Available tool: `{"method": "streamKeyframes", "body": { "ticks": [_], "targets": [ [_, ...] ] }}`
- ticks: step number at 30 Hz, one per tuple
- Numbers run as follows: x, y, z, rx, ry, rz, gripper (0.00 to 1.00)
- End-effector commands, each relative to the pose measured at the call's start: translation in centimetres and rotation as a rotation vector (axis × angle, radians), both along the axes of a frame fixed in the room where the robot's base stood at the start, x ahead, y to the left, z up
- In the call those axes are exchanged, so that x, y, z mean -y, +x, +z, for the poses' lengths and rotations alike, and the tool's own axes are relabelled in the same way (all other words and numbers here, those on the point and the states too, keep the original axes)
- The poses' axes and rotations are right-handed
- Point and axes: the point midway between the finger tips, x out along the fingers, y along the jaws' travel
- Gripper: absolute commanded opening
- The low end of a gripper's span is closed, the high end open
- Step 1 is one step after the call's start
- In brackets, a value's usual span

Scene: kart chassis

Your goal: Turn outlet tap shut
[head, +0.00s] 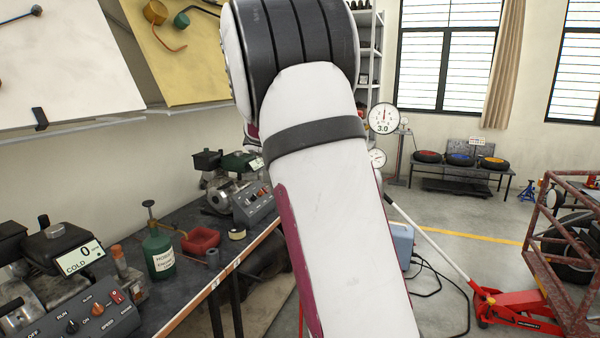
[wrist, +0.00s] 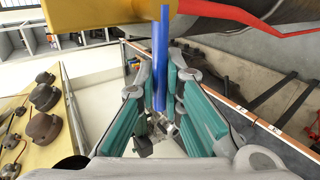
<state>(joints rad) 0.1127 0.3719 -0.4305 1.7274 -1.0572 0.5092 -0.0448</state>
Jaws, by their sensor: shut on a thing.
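In the wrist view a long blue lever (wrist: 160,52), which looks like the outlet tap's handle, runs down from a yellow body (wrist: 100,14) at the top. My gripper (wrist: 158,72), with teal inner pads, has its fingers on both sides of the lever and is shut on it. A small metal fitting (wrist: 165,128) shows between the fingers; how it joins the lever is unclear. In the head view my white arm hides the gripper and the tap. A round dial gauge reading 3.0 (head: 383,118) shows just right of my arm, with another gauge (head: 377,158) below it.
A red floor jack (head: 515,308) and a rusty frame (head: 565,255) stand at the right. In the wrist view a red pipe or hose (wrist: 250,13) crosses the top.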

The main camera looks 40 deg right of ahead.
Motion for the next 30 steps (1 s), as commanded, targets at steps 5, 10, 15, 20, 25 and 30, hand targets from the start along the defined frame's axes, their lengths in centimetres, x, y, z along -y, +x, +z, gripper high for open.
{"method": "streamKeyframes", "body": {
  "ticks": [5, 10, 15, 20, 25, 30],
  "targets": [
    [0.0, -0.1, -0.1, -0.002, 0.000, -0.001, 0.00],
    [0.0, -0.1, -0.1, -0.002, 0.000, -0.001, 0.30],
    [0.0, 0.0, 0.0, -0.002, 0.000, -0.001, 0.30],
    [-0.4, -0.2, 0.3, -0.001, 0.000, 0.001, 0.30],
    [-2.4, -0.9, 1.7, 0.001, -0.001, 0.003, 0.30],
    [-5.1, -2.0, 3.7, 0.002, 0.001, 0.005, 0.30]
  ]
}}
